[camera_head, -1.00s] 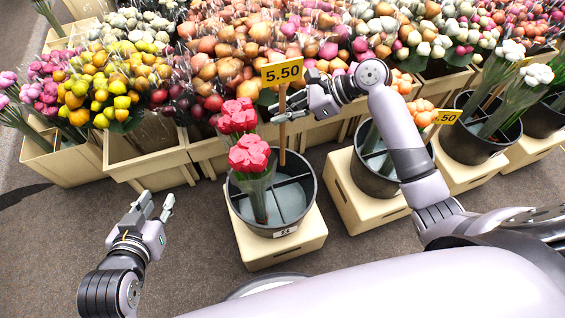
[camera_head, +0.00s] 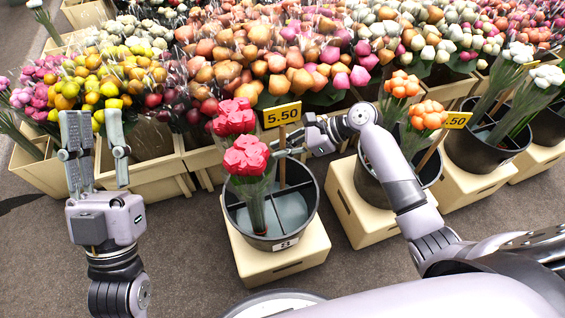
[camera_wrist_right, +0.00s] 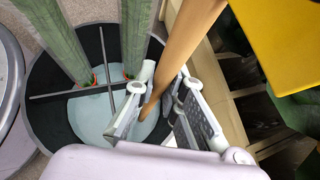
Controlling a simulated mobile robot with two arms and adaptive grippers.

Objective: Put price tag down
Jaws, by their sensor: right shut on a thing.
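The yellow price tag (camera_head: 282,115) reading 5.50 stands on a wooden stick (camera_head: 282,172) over the back part of a black bucket (camera_head: 312,205). My right gripper (camera_head: 283,147) is shut on the stick below the tag plate. In the right wrist view the stick (camera_wrist_right: 178,50) passes between its fingers (camera_wrist_right: 160,108), its lower end pointing down into the bucket; the fingers partly hide where it ends. Two pink-red tulip bunches (camera_head: 245,157) stand in the bucket's left compartments. My left gripper (camera_head: 95,120) is open and empty, fingers pointing up the picture in front of the crates.
The bucket stands on a cream crate (camera_head: 275,263). To its right is another black bucket (camera_head: 368,180) with orange tulips (camera_head: 427,117) and a second 5.50 tag (camera_head: 457,120). Crates full of tulips line the back. The floor (camera_head: 185,255) between my left arm and the bucket is clear.

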